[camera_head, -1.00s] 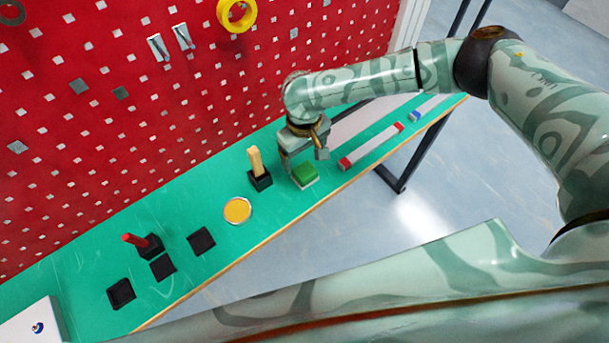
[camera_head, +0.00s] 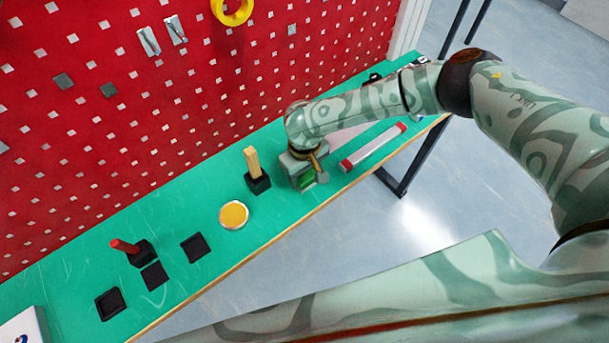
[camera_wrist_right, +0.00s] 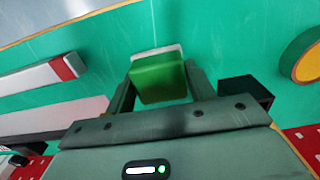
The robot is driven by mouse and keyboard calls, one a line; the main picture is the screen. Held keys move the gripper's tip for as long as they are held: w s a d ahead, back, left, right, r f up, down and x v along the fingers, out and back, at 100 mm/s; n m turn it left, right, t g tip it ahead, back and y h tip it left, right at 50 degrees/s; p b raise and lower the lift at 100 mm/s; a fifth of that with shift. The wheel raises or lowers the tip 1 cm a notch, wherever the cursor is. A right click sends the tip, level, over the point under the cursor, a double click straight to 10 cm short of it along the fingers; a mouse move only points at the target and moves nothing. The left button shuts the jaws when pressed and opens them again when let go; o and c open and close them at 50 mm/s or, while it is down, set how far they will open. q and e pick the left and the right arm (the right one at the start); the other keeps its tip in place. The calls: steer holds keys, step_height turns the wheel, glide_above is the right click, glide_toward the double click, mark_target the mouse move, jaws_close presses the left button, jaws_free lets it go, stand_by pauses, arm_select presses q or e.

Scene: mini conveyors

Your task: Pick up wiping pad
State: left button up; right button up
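The wiping pad (camera_head: 306,181) is a green block with a pale base, lying on the green bench top. It also shows in the wrist view (camera_wrist_right: 158,80), between the two fingers of my right gripper. My right gripper (camera_head: 308,182) is lowered over the pad, its fingers on either side of it and spread about as wide as the pad. The fingers look open, with no clear grip on the pad. In the head view the gripper partly hides the pad. My left gripper is not in view.
A black holder with a yellow block (camera_head: 252,163) stands close left of the gripper. A yellow round tin (camera_head: 234,215) and black square pads (camera_head: 195,247) lie further left. A white bar with red ends (camera_head: 372,148) lies to the right. A red pegboard (camera_head: 120,120) rises behind.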

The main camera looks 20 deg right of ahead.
steer(key=c, duration=0.3)
steer(key=shift+r, duration=0.55)
step_height(320, 180, up, 3)
steer(key=shift+s+a+f+p, duration=0.1)
steer(key=shift+p, duration=0.85)
steer(key=s+a+r+p, duration=0.5)
steer(key=s+a+r, duration=0.3)
steer(key=s+r, duration=0.1)
steer(key=shift+s+a+p, duration=0.35)
steer(key=shift+s+a, duration=0.05)
steer(key=shift+s, duration=0.35)
